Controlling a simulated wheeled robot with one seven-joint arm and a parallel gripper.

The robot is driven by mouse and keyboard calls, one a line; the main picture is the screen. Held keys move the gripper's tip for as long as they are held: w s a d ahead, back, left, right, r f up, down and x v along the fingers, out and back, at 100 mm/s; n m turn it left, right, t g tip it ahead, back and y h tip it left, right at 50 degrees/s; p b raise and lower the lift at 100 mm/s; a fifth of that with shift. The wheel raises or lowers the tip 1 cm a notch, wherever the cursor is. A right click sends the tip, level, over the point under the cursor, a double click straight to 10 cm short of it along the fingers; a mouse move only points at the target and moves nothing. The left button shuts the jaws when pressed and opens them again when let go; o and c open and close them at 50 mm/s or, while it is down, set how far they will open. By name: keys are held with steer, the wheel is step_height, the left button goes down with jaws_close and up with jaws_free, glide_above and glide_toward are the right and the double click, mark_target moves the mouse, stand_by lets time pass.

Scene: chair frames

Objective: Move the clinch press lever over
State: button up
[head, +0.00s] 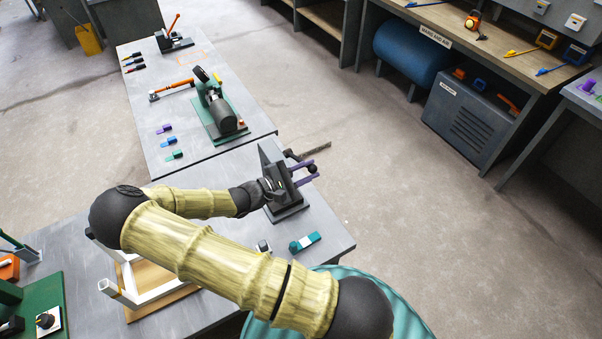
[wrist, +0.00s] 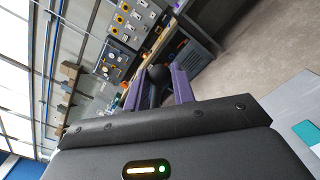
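The dark grey clinch press (head: 288,212) stands near the right edge of the near grey bench, partly hidden by my gripper. My gripper (head: 306,173) reaches across it, with its two purple fingers pointing right. A round black knob, seemingly the lever's end, shows between the fingers in the head view (head: 312,168). The knob also shows between the fingers in the wrist view (wrist: 158,74). The fingers stand apart, one on each side of it; I cannot tell whether they touch it. Most of the lever's shaft is hidden.
A teal and white block (head: 305,242) lies on the bench in front of the press. A green-based machine (head: 220,112) stands further back. A white frame (head: 150,285) lies on a wooden board at the near left. Open floor lies to the right.

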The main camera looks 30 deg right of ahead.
steer(key=shift+w+a+r+p, duration=0.1)
steer(key=shift+w+r+p, duration=0.3)
steer(key=shift+r, duration=0.15)
steer(key=shift+w+a+r+p, duration=0.1)
steer(key=shift+w+r+p, duration=0.25)
steer(key=shift+r, duration=0.2)
steer(key=shift+w+r+p, duration=0.5)
steer(key=shift+w+r, duration=0.2)
steer(key=shift+r, duration=0.2)
steer(key=shift+w+r, duration=0.35)
steer(key=shift+w+r+p, duration=0.35)
steer(key=shift+w+r, duration=0.2)
steer(key=shift+w, duration=0.2)
steer(key=shift+w+r+p, duration=0.3)
steer(key=shift+w+r, duration=0.25)
steer(key=shift+w, duration=0.25)
